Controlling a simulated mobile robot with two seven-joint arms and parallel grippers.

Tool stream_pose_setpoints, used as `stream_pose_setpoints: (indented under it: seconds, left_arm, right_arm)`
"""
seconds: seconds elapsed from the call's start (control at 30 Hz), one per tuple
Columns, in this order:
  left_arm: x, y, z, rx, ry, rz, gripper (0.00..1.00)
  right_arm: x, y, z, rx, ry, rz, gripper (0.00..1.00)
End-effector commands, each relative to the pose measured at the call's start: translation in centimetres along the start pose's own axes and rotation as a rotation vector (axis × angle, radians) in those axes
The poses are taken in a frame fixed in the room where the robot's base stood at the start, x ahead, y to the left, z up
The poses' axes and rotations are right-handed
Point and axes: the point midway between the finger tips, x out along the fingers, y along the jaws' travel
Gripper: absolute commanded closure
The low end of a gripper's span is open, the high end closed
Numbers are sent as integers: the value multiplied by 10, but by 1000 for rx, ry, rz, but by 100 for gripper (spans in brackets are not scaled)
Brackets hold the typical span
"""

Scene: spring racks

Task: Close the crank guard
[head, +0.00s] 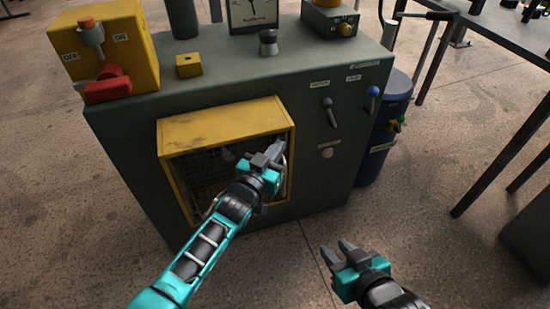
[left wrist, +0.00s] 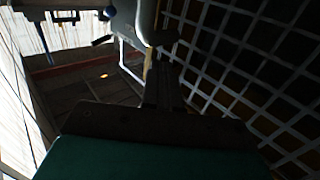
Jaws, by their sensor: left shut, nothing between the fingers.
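The crank guard is a yellow-framed housing (head: 225,122) with dark wire mesh (head: 200,172), low on the front of the grey-green machine cabinet. My left gripper (head: 277,150) is shut and empty at the right side of the yellow frame, in front of its opening. My left forearm hides the lower middle of the guard. In the left wrist view the shut fingers (left wrist: 165,80) are close to a wire mesh (left wrist: 250,70) on the right; I cannot tell whether they touch it. My right gripper (head: 336,249) is open and empty, in front of the cabinet, lower right.
The cabinet top carries a yellow switch box (head: 105,45), a small yellow block (head: 188,65) and a gauge (head: 253,12). Two levers (head: 329,108) are on the cabinet's right front. A blue drum (head: 390,125) stands right of it. The floor in front is clear.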

Motion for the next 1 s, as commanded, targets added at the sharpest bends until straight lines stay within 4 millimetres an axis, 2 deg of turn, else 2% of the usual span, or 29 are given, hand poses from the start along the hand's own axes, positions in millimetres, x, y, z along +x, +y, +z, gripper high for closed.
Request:
stream_pose_setpoints:
  seconds: [0.4,1.0]
  left_arm:
    - [10,-2,-2,1,1,0,100]
    - [11,-1,-4,-1,4,0,100]
  right_arm:
    - [3,-1,5,3,0,0,66]
    - [3,-1,4,7,1,0,66]
